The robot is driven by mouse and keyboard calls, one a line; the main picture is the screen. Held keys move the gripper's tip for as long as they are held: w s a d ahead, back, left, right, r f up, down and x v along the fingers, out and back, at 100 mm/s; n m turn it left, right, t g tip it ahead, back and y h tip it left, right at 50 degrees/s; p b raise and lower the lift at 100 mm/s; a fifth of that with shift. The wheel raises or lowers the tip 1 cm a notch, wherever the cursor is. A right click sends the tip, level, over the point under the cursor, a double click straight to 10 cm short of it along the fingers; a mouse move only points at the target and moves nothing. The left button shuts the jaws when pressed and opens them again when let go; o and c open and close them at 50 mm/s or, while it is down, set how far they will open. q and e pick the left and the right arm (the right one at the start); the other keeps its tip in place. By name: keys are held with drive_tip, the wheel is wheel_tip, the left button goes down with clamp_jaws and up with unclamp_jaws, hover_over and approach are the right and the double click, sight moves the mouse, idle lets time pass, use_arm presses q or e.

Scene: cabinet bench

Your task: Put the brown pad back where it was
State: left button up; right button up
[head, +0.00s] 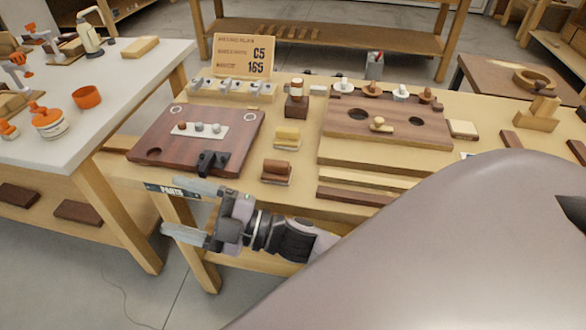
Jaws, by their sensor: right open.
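My left gripper is not in view.
The dark brown board (190,155) carries a small plate and a black block (212,162). A walnut board (350,132) with holes and knobs lies to the right. Wooden strips (355,195) lie in front of it. A sign (243,55) stands behind.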

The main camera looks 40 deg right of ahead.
drive_tip(key=s+d+f+m+g+h, duration=0.1)
drive_tip(key=s+d+f+m+h, duration=0.2)
drive_tip(key=f, duration=0.4)
drive_tip(key=s+d+f+m+g+h, duration=0.2)
drive_tip(key=s+d+f+m+h, duration=0.2)
drive_tip(key=f+m, duration=0.4)
drive_tip(key=s+d+f+m+g+h, duration=0.2)
drive_tip(key=s+d+f+m+h, duration=0.2)
drive_tip(key=f, duration=0.4)
drive_tip(key=s+m+h, duration=0.1)
drive_tip(key=s+m, duration=0.1)
drive_tip(key=shift+s, duration=0.35)
drive_tip(key=shift+d, duration=0.1)
wheel_tip(320, 180, up, 6)
drive_tip(key=p, duration=0.7)
drive_tip(key=shift+d+r+h, duration=0.15)
drive_tip(key=shift+d+h, duration=0.05)
drive_tip(key=shift+h, duration=0.1)
drive_tip(key=shift+s, duration=0.1)
